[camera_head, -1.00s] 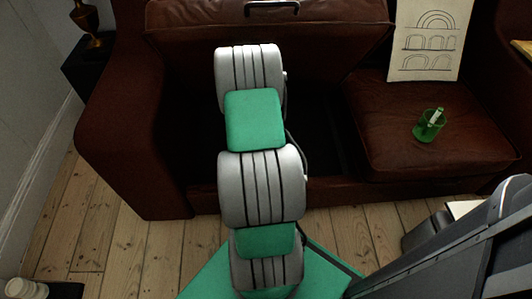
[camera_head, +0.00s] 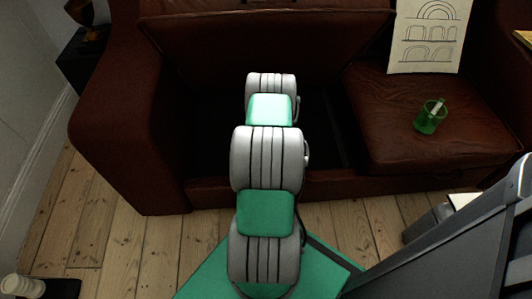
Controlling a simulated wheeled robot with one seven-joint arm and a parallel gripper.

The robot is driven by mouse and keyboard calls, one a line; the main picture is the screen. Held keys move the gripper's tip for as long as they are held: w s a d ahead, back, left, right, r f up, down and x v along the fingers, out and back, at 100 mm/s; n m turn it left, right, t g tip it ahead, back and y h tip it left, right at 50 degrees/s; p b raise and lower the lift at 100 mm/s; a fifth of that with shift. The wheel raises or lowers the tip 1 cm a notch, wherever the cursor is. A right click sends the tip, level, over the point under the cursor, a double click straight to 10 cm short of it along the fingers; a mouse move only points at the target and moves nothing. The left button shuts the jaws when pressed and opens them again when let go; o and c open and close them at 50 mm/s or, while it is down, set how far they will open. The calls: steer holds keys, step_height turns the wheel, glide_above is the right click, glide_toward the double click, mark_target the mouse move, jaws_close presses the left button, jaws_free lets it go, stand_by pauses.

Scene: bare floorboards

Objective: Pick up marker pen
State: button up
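A green see-through cup (camera_head: 430,118) stands on the brown sofa seat cushion (camera_head: 395,125) at right. A slim whitish thing (camera_head: 437,106) leans up out of it; I cannot tell whether it is the marker pen. No other pen shows. My arm reaches up the middle of the picture, over the dark open space under the left seat. My gripper is not seen; it is hidden behind the arm or out of the picture. The cup is well to the right of the arm.
The left seat (camera_head: 265,45) is raised like a lid, above a dark open compartment (camera_head: 335,125). A sheet with drawn arches (camera_head: 430,35) leans on the backrest. A thick sofa armrest (camera_head: 125,120) stands at left. Bare floorboards (camera_head: 125,240) lie in front.

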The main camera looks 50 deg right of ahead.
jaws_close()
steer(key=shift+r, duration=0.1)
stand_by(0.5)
